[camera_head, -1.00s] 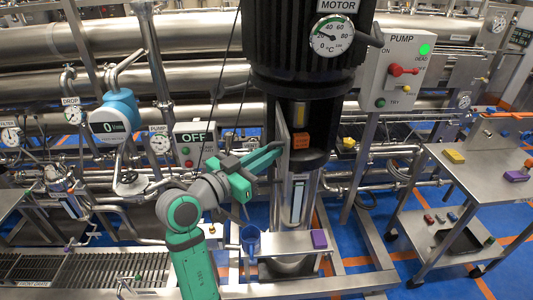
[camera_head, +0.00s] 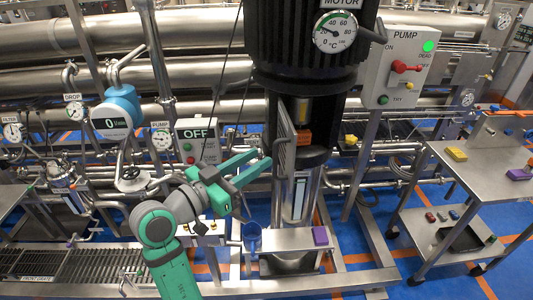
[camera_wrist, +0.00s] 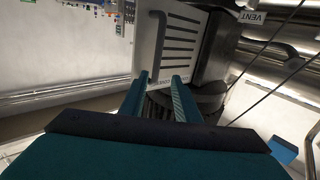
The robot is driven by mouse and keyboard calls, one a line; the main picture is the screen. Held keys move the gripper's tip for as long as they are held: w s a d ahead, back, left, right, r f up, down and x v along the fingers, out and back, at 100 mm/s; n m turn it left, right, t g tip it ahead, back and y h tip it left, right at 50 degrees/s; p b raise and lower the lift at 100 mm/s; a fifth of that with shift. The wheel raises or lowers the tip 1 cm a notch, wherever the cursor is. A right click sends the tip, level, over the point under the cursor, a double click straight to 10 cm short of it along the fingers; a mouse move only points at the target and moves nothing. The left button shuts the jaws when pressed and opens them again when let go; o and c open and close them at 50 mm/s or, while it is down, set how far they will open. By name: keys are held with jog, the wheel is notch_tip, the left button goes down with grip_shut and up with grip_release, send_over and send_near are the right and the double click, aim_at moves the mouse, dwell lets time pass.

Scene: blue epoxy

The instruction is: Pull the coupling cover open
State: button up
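The coupling cover (camera_head: 285,126) shows nearly edge-on in the head view. It stands swung out at the left side of the opening below the motor, and an orange part (camera_head: 304,137) is visible inside. In the wrist view the cover (camera_wrist: 187,38) is a pale slotted plate with a grey bar handle (camera_wrist: 157,45) on its left part. My gripper (camera_head: 264,159) is just left of the cover. Its two green fingers are apart with nothing between them. In the wrist view the fingertips (camera_wrist: 161,77) are at the cover's lower edge; I cannot tell whether they touch it.
The black motor (camera_head: 308,50) with a gauge is above the opening. A pump control box (camera_head: 398,70) stands to the right, and an OFF box (camera_head: 197,140) is behind my arm. A steel ledge (camera_head: 283,240) with a purple block (camera_head: 320,236) is below. A steel cart (camera_head: 490,165) stands at far right.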

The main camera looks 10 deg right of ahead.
jog(key=v, duration=0.4)
jog(key=shift+s+a, duration=0.25)
jog(key=shift+a, duration=0.05)
notch_tip(320, 180, down, 18)
jog(key=n+t+y, duration=0.5)
jog(key=n+y, duration=0.1)
jog(key=n, duration=0.3)
jog(key=s+a+f+n+y, duration=0.2)
jog(key=s+f+n+y, duration=0.4)
jog(key=f, duration=0.6)
jog(key=s+a+f+m+y, duration=0.1)
jog(key=s+f+y, duration=0.15)
jog(key=s, duration=0.95)
jog(key=s+f+m+y, duration=0.1)
jog(key=s+f, duration=0.3)
jog(key=s, duration=0.8)
jog(key=s+r+m, duration=0.2)
jog(key=s+r, duration=0.1)
jog(key=s, duration=0.4)
jog(key=shift+s+d+r+h, duration=0.15)
jog(key=shift+d+r+h, duration=0.05)
jog(key=shift+d+h, duration=0.2)
